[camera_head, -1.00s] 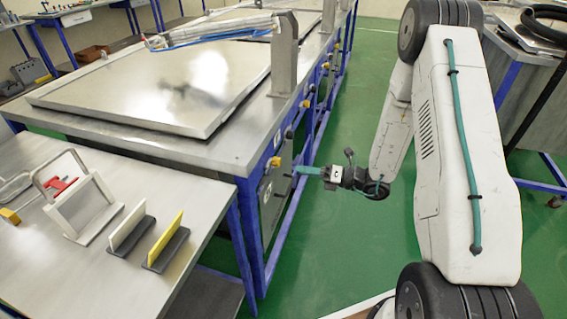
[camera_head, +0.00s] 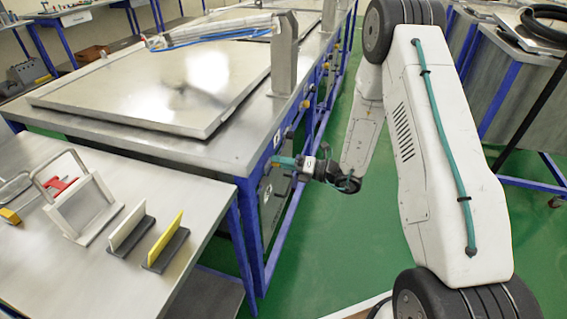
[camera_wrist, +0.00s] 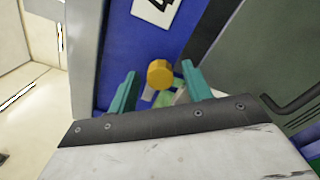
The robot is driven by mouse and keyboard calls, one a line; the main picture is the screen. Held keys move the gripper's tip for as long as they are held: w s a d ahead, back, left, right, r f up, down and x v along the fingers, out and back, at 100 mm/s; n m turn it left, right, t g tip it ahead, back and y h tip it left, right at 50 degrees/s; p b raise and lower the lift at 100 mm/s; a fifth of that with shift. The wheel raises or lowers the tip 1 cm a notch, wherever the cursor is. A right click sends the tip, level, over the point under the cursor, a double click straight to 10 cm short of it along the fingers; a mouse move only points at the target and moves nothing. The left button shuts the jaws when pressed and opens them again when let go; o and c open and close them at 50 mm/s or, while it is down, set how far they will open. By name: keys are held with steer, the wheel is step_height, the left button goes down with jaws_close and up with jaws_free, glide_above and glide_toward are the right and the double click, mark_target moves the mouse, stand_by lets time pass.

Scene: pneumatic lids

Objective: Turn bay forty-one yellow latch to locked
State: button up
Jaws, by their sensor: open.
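The yellow latch (camera_wrist: 159,74) shows in the wrist view as a round knob on a blue post, with a pale part below it. My gripper (camera_wrist: 158,69) is open, with one teal finger on each side of the knob. I cannot tell whether either finger touches it. In the head view my gripper (camera_head: 277,161) is at the front corner of the long metal table, and its fingers mostly hide the latch there. A white label (camera_wrist: 157,10) with a dark numeral, cut off by the frame, sits above the knob.
The metal table (camera_head: 190,150) carries a large flat lid (camera_head: 160,85). A side table (camera_head: 60,245) at left holds a yellow plate (camera_head: 165,237), a white plate (camera_head: 127,225) and a framed stand (camera_head: 85,205). The green floor (camera_head: 345,240) beside the table is clear.

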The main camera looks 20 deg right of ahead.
steer(key=c, duration=1)
steer(key=shift+o, duration=0.2)
steer(key=shift+n, duration=0.3)
steer(key=shift+s+n, duration=0.1)
steer(key=shift+n, duration=8.5)
steer(key=shift+a, duration=0.1)
steer(key=o, duration=1)
steer(key=shift+c, duration=0.2)
